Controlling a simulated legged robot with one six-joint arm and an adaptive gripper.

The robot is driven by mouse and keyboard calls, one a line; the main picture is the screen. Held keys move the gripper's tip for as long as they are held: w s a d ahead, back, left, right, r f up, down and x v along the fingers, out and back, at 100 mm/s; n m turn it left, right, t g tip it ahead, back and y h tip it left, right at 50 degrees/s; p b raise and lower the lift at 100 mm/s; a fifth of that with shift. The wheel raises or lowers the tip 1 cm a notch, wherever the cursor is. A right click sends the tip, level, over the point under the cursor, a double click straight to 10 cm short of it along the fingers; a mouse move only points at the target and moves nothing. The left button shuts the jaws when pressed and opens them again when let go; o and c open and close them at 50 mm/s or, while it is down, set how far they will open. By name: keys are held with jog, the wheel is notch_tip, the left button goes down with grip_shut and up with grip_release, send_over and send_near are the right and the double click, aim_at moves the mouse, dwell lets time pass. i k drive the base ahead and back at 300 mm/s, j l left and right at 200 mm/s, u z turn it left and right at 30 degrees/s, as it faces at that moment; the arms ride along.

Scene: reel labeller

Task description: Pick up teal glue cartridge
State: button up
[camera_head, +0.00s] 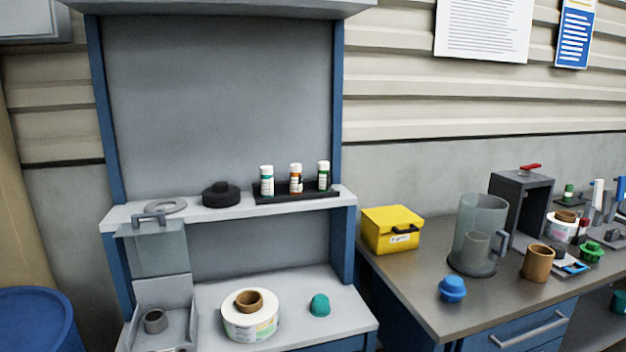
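Three small white-capped cartridges stand upright in a black rack (294,196) on the grey shelf of the blue-framed unit. The left one has a teal band and looks like the teal glue cartridge (266,181). The middle cartridge (295,179) has an orange-brown band, and the right cartridge (323,176) has a green one. The foot of each is hidden by the rack or too small to make out. My gripper is not in view, so I cannot tell whether it is open or shut.
A black round knob-topped piece (221,194) and a flat grey ring (166,205) lie on the shelf left of the rack. Below are a label reel (250,317) and a teal dome (319,305). A yellow box (392,229) stands on the right bench. Shelf space before the rack is narrow.

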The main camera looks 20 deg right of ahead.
aim_at(267, 184)
jog(key=i+j+z, duration=0.15)
jog(key=i+j, duration=0.25)
jog(key=i+j+z, duration=0.15)
jog(key=i+j, duration=0.25)
jog(key=j, duration=0.15)
jog(key=i+j+z, duration=0.15)
jog(key=i+j, duration=0.2)
jog(key=j, duration=0.2)
